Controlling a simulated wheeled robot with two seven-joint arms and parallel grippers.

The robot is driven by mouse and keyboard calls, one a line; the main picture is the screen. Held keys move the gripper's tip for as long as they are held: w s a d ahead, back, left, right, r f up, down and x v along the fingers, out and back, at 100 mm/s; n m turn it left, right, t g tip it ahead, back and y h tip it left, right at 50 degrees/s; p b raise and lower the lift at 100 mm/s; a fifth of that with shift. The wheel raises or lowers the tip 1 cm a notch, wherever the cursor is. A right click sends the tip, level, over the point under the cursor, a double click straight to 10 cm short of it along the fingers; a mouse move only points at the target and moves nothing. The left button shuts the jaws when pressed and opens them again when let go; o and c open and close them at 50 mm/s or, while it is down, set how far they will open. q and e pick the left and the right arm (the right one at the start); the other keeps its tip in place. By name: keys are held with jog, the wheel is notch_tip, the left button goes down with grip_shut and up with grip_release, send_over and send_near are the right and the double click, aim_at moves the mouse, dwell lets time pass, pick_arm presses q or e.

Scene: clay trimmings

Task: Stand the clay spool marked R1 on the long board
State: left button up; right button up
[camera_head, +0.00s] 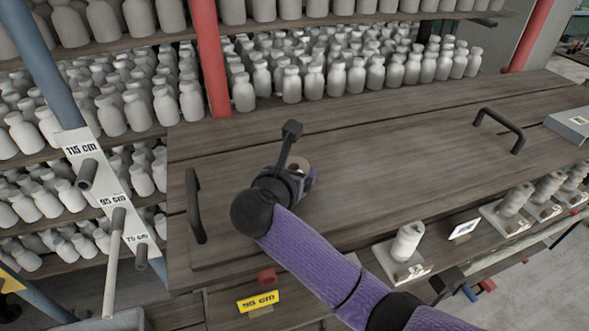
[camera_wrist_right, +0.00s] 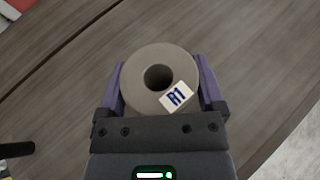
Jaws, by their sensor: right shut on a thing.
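The clay spool marked R1 (camera_wrist_right: 158,82) is a beige ring-topped piece with a dark central hole and a white tag. My right gripper (camera_wrist_right: 160,92) is shut on it, one purple finger at each side. The spool looks upright, seen end-on from the wrist. Whether its base touches the board I cannot tell. My left gripper is not in view.
Black handles stand on the board at left (camera_head: 194,206) and right (camera_head: 500,130). Shelves of pale bottles (camera_head: 335,78) and a red post (camera_head: 210,60) lie behind. More spools (camera_head: 408,242) stand on small white bases at the lower right. The board's middle is clear.

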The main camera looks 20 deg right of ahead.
jog(key=shift+f, duration=0.15)
jog(key=o, duration=1.2)
jog(key=shift+w, duration=0.1)
jog(key=shift+r, duration=0.2)
jog(key=v, duration=1.2)
jog(key=shift+a+b, duration=0.1)
jog(key=shift+b, duration=0.3)
